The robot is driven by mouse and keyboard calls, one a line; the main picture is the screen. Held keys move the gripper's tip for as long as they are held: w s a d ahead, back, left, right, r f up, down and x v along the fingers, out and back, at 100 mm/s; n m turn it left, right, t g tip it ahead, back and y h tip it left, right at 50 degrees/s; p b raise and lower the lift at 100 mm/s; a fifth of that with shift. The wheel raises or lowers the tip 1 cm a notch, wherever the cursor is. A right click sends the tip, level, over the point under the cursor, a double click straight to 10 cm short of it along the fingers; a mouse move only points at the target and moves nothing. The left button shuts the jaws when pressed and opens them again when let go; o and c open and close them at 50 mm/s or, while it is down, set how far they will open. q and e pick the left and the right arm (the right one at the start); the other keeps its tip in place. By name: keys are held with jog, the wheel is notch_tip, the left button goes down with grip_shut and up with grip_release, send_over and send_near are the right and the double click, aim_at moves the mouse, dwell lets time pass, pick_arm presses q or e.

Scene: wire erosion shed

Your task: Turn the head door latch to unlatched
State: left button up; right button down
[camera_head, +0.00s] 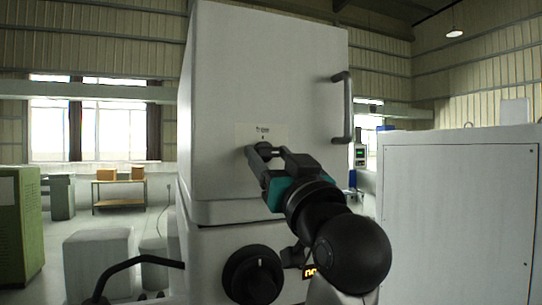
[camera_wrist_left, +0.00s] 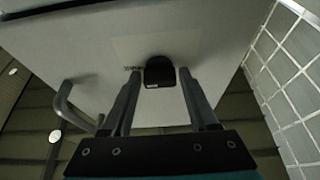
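The head door (camera_head: 265,75) is a large pale grey panel with a dark bar handle (camera_head: 347,108) on its right side. The latch is a small black knob (camera_wrist_left: 159,71) over a pale label plate (camera_head: 245,131). In the head view the gripper mostly hides the latch. My left gripper (camera_head: 257,154) reaches up to the door. In the left wrist view its two fingers (camera_wrist_left: 159,78) stand apart on either side of the knob, with narrow gaps visible. I cannot tell the latch's turned position. My right gripper is not in view.
Below the door are a big black dial (camera_head: 252,275) and a small orange display (camera_head: 310,272). A black curved bar (camera_head: 142,260) is at lower left. A white cabinet (camera_head: 460,215) stands at right. A table with boxes (camera_head: 119,190) is far behind at left.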

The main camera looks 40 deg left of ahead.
pick_arm(q)
grip_shut()
dwell(0.3)
